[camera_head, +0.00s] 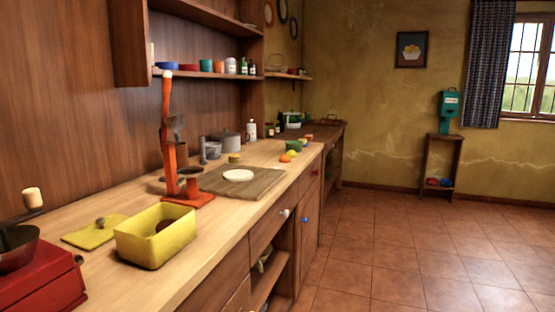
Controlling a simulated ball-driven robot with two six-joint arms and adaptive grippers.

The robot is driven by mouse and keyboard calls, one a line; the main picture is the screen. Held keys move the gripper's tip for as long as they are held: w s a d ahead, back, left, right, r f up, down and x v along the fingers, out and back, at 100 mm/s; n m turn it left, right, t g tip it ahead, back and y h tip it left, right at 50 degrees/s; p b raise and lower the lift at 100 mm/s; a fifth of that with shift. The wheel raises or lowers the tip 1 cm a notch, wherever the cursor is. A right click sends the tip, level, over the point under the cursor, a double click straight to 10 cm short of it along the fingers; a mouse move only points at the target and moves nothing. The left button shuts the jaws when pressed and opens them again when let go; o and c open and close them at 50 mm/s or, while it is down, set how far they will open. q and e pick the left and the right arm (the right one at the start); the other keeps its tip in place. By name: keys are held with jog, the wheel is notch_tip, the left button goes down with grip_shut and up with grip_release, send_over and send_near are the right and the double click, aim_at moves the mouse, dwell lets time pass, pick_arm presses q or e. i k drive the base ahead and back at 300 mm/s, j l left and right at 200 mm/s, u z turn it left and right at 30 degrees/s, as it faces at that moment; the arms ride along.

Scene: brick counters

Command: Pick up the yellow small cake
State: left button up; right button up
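Neither of my grippers shows in the head view.
The tiled floor (420,250) to the right is clear.

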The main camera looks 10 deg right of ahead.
aim_at(234, 158)
jog(key=u, duration=0.85)
jog(key=i+l+u, duration=0.15)
jog(key=l+u, duration=0.6)
jog(key=l, duration=0.15)
jog(key=l+u, duration=0.35)
jog(key=l, duration=0.2)
jog(key=i, duration=0.05)
